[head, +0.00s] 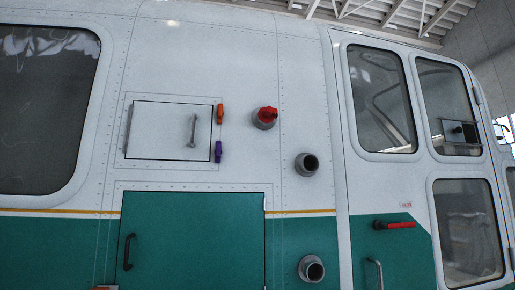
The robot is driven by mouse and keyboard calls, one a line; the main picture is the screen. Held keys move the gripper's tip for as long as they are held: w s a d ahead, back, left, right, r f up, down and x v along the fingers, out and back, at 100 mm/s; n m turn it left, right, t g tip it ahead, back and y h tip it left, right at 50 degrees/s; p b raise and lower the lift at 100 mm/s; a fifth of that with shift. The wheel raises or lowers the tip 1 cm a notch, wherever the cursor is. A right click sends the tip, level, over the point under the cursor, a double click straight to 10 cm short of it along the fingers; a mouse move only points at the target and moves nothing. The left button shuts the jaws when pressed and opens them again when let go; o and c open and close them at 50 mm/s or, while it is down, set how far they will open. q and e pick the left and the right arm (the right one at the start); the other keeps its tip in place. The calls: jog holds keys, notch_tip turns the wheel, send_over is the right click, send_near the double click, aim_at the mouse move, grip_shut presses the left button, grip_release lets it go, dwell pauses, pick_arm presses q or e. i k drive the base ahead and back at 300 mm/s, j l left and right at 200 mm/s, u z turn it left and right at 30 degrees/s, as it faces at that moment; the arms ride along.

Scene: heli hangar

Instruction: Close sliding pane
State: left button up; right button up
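The small sliding pane (469,134) sits in the lower part of the upper right door window (443,90) of the helicopter. It has a dark frame and a small dark knob. A dark strip shows along its lower edge. The pane is small in the picture, and I cannot tell how far open it stands. Neither of my grippers is in the head view.
The white and green helicopter side fills the view. Left of the door are a white hatch (160,130) with a handle, orange and purple latches, a red cap (266,115) and grey round ports (307,164). A red door handle (395,225) is below the windows.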

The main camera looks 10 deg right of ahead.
aim_at(453, 131)
jog(key=z, duration=1.75)
